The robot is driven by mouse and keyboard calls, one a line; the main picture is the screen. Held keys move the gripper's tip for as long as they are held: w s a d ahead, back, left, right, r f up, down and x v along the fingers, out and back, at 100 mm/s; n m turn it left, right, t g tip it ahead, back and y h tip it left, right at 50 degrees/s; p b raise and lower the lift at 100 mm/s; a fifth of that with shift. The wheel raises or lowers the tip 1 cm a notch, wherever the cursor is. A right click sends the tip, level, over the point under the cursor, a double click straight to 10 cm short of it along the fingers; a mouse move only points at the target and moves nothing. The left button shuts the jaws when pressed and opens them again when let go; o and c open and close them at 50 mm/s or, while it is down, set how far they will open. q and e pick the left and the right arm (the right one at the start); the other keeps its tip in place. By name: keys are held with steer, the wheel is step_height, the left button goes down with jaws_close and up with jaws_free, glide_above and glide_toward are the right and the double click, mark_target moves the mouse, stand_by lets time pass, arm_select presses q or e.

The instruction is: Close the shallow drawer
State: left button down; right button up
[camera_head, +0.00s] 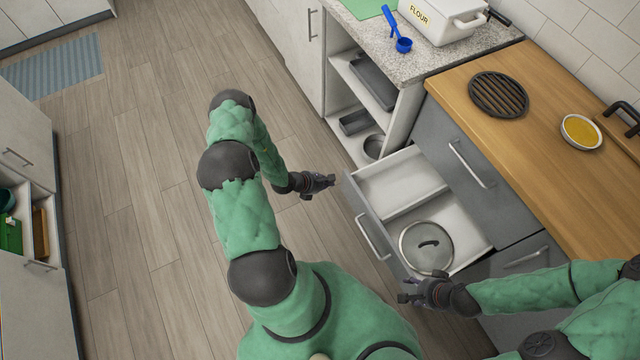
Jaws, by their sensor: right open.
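A drawer (466,225) with a grey front and white inside is pulled out from the grey cabinet. A divider crosses it, and a round glass pot lid (426,246) lies in its near part. Its bar handle (373,237) is on the front, facing left. My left gripper (330,182) is left of the drawer's far front corner, apart from the handle; its fingers are too small to tell whether they are open. My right gripper (408,288) is open and empty at the drawer's near front corner; I cannot tell whether it touches.
A closed drawer front (458,150) is above the open drawer. The wooden counter (540,120) holds a black grate (499,95) and a yellow-filled dish (581,132). Open shelves (345,75) with pans stand beyond. The wooden floor (150,180) to the left is clear.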

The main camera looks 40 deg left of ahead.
mark_target(346, 178)
arm_select(q)
steer(key=shift+w+d+f+b, duration=0.15)
steer(key=shift+w+d, duration=0.15)
steer(key=shift+w, duration=0.4)
steer(key=shift+w+d+b, duration=0.1)
steer(key=shift+w+d, duration=0.2)
steer(key=shift+w, duration=0.4)
steer(key=shift+w+d+f+b, duration=0.15)
steer(key=shift+w+d, duration=0.15)
steer(key=shift+w, duration=0.4)
arm_select(e)
steer(key=shift+f, duration=0.55)
arm_select(q)
steer(key=shift+r, duration=0.1)
steer(key=shift+w, duration=0.1)
